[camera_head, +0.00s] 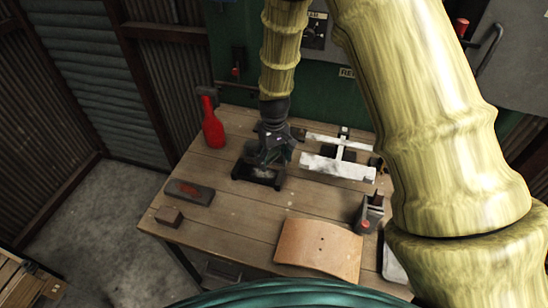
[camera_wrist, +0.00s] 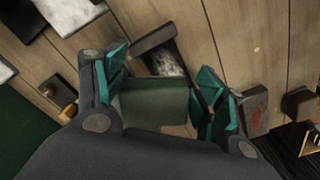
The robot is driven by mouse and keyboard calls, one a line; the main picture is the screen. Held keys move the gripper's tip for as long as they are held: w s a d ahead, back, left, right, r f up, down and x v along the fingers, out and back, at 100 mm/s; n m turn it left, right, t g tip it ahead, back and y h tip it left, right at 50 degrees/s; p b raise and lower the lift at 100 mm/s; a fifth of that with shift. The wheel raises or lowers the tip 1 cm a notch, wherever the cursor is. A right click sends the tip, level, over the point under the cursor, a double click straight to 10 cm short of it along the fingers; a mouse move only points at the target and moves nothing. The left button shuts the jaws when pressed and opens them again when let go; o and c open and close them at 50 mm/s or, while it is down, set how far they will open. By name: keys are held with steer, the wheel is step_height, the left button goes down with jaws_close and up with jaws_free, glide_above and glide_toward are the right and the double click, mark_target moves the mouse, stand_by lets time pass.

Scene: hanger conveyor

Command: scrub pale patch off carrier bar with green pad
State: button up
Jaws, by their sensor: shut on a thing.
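My gripper (camera_head: 271,157) is over the left-middle of the wooden table, pointing down. Its teal fingers are shut on the green pad (camera_wrist: 154,103), which shows as a dark green block between them in the wrist view. Just below it is a black tray (camera_head: 240,176) with pale, mottled contents; it also shows beyond the pad in the wrist view (camera_wrist: 142,45). Whether the pad touches the tray is unclear. The carrier bar (camera_head: 338,168), a whitish frame with a wide speckled bar, lies to the right of my gripper. I cannot separate the pale patch from its surface.
A dark block with a red mark (camera_head: 190,192) and a small brown block (camera_head: 168,217) lie at left. A curved wooden board (camera_head: 318,250) lies at the front, with a grey tool (camera_head: 368,213) to its right.

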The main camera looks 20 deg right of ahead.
steer(key=shift+r, duration=0.1)
step_height(320, 180, up, 3)
steer(key=shift+f, duration=0.1)
stand_by(0.4)
stand_by(0.4)
